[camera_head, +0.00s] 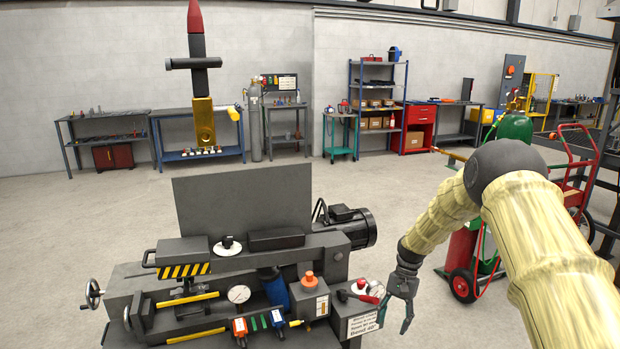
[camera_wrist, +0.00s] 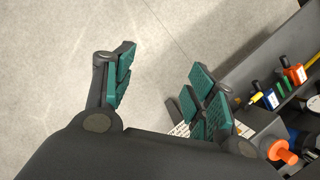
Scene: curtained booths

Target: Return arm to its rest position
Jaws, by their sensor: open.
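My gripper (camera_head: 396,308) hangs fingers down at the right front end of the grey machine (camera_head: 240,205) in the head view, at the end of my arm with its pale yellow cover. In the wrist view my gripper (camera_wrist: 162,85) is open, its green-padded fingers apart with nothing between them. Bare floor shows beyond the fingers. A red-handled item (camera_head: 360,296) on the machine's end lies close to the left of the fingers in the head view. I cannot tell whether they touch.
An orange knob (camera_head: 309,280) and a sign (camera_head: 364,322) are on the machine near my gripper. A green cylinder (camera_head: 514,128) and a red hand truck (camera_head: 462,284) stand to the right, partly behind my arm. Open floor (camera_head: 90,215) lies behind the machine.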

